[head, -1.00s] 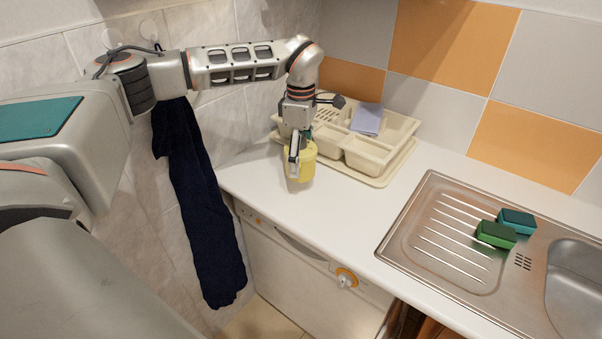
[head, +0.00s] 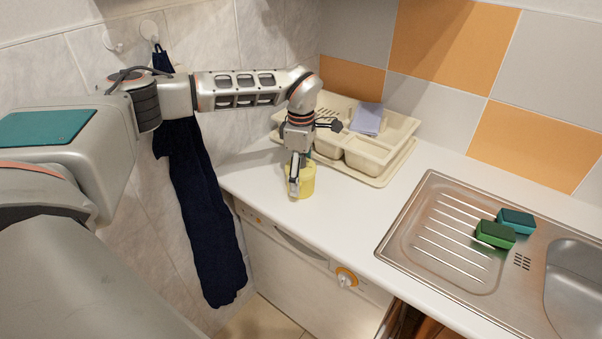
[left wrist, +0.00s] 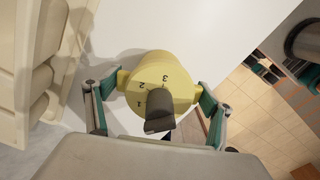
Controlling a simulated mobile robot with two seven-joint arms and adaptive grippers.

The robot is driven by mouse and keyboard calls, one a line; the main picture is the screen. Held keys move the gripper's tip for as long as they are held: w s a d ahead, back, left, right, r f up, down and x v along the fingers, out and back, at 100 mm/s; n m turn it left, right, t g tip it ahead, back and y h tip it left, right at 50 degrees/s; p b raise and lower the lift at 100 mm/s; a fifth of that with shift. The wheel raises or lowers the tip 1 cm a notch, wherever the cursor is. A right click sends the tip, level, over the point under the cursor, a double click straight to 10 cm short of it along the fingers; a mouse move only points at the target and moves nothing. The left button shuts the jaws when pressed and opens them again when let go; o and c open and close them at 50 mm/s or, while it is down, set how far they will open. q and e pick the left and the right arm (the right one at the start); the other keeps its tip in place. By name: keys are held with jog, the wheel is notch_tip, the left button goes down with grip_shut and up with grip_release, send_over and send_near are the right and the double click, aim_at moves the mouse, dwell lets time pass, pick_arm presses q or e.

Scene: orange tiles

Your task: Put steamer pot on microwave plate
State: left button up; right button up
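A small yellow pot (head: 307,181), taken as the steamer pot, is at the left part of the white worktop, in front of the dish rack. I cannot tell whether its base touches the worktop. In the left wrist view the pot (left wrist: 170,72) shows the numbers 1, 2, 3, a dark grey knob and two side lugs. My left gripper (head: 294,178) points down over it. Its green-padded fingers (left wrist: 155,100) are spread to the pot's width, one at each lug, and appear to hold it. My right gripper is out of view. No microwave plate is recognisable.
A cream dish rack (head: 375,160) with a lilac cloth (head: 367,118) stands behind the pot. A steel sink (head: 440,235) with green and teal sponges (head: 496,234) lies right. The worktop (head: 345,215) between is clear. A dark towel (head: 205,220) hangs on the left wall.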

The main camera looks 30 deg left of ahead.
pick_arm(q)
jog(key=shift+o, duration=0.8)
jog(key=shift+r, duration=0.1)
